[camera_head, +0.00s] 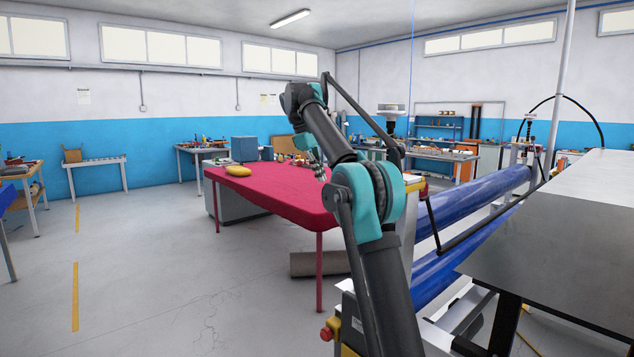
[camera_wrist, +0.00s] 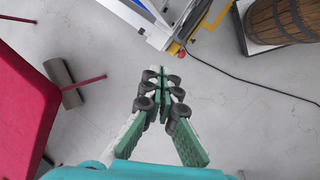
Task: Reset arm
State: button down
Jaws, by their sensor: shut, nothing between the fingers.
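My gripper (camera_wrist: 164,76) is in the middle of the wrist view, with its green and grey fingers closed together over bare grey floor. Nothing shows between the fingers. In the camera_head view my teal and dark grey arm rises from the bottom, bends at the elbow and reaches up and back. My gripper (camera_head: 318,172) shows small there, beside the upper arm and in front of the red table. The arm partly hides it.
A red-covered table (camera_head: 265,190) stands left of my arm with a yellow object (camera_head: 239,170) on it. A grey roll (camera_head: 318,263) lies beneath. Blue rolls (camera_head: 480,200) and a metal-topped unit (camera_head: 570,240) stand right. A barrel (camera_wrist: 282,18) and cable (camera_wrist: 243,80) show.

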jog(key=s+d+f+m+t+y, duration=0.1)
jog(key=s+d+f+m, duration=0.2)
jog(key=s+f, duration=1.1)
jog(key=s+d+f+m+t+y, duration=0.1)
jog(key=s+d+f+m, duration=0.2)
jog(key=s+f, duration=1)
jog(key=s+d+f+m+t+y, duration=0.1)
jog(key=s+d+f+m, duration=0.3)
jog(key=s+f, duration=1)
jog(key=shift+s+f+m+y, duration=0.3)
jog(key=shift+f+m+y, duration=0.1)
jog(key=shift+f+m, duration=0.3)
